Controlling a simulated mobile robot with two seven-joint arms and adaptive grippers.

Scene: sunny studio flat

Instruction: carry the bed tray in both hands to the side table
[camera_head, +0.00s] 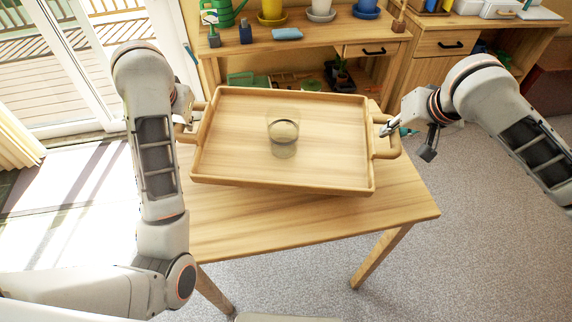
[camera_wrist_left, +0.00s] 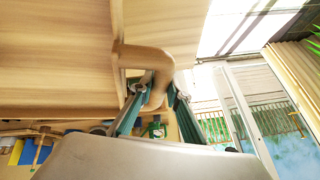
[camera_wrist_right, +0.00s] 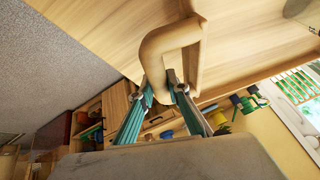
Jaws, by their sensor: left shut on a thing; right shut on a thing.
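The wooden bed tray (camera_head: 230,170) is in the middle of the head view, over a wooden table (camera_head: 400,205), turned slightly; whether it touches the tabletop is hard to tell. A clear glass (camera_head: 284,140) stands upright near the tray's middle. My left gripper (camera_head: 188,120) is shut on the tray's left handle; the left wrist view shows its fingers (camera_wrist_left: 150,100) around the curved handle (camera_wrist_left: 150,60). My right gripper (camera_head: 386,130) is shut on the right handle; the right wrist view shows its fingers (camera_wrist_right: 165,95) around that handle (camera_wrist_right: 170,45).
Behind the tray is a wooden bench (camera_head: 330,42) with pots, a green watering can (camera_head: 224,12) and a blue cloth (camera_head: 287,34). A wooden cabinet (camera_head: 440,42) stands at the back right. A glass door (camera_head: 80,60) is on the left. Grey carpet (camera_head: 480,250) lies open at right.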

